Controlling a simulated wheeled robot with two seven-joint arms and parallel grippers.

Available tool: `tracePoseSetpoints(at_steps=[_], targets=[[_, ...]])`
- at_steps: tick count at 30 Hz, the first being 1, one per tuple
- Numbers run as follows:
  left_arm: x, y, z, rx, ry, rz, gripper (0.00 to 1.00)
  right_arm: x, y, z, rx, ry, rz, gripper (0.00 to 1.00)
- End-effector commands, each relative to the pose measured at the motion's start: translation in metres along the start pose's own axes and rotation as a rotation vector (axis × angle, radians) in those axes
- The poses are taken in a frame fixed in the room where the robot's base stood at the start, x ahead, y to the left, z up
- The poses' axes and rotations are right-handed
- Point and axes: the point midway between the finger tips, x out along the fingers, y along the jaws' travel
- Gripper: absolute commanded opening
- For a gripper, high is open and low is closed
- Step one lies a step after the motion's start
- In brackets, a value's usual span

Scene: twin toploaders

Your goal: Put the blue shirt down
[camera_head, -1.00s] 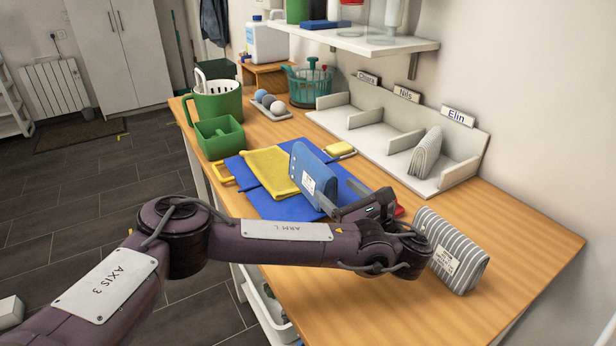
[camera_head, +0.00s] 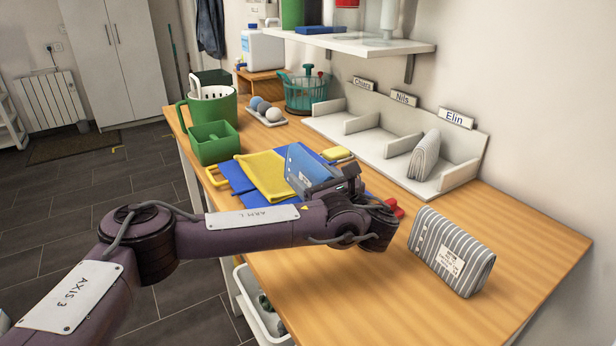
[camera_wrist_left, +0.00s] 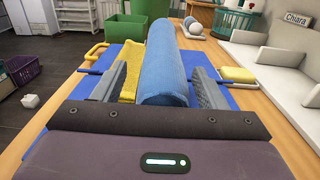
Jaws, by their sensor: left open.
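The folded blue shirt (camera_head: 308,165) has a white label and rests on the blue folding board (camera_head: 238,180), beside the board's yellow panel (camera_head: 264,175). In the left wrist view the blue shirt (camera_wrist_left: 165,65) runs lengthwise between the fingers of my left gripper (camera_wrist_left: 160,85). The fingers stand apart, one on each side, with a visible gap on at least the right side. In the head view my left gripper (camera_head: 315,187) is at the shirt's near end and hides its lower part. My right gripper is not in view.
A grey striped folded shirt (camera_head: 450,250) stands at the table's right. Another striped one (camera_head: 425,157) is in the white divider (camera_head: 380,147) under Elin's sign. Green containers (camera_head: 213,142), a teal basket (camera_head: 306,92) and a yellow block (camera_head: 336,153) stand nearby.

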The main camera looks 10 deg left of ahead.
Motion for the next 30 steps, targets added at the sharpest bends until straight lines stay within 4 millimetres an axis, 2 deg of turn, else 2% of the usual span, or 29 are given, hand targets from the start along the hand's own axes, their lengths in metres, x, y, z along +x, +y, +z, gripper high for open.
tracePoseSetpoints(at_steps=[7,20,30], targets=[[0.0013,-0.0003,-0.0003,0.000,0.000,-0.001,0.65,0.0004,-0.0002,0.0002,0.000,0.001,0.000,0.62],[0.0010,-0.0004,0.0002,-0.001,0.000,-0.001,0.08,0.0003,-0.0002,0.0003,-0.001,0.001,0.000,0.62],[0.0011,-0.0005,0.0062,-0.002,0.000,0.000,0.08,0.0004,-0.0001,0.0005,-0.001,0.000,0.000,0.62]])
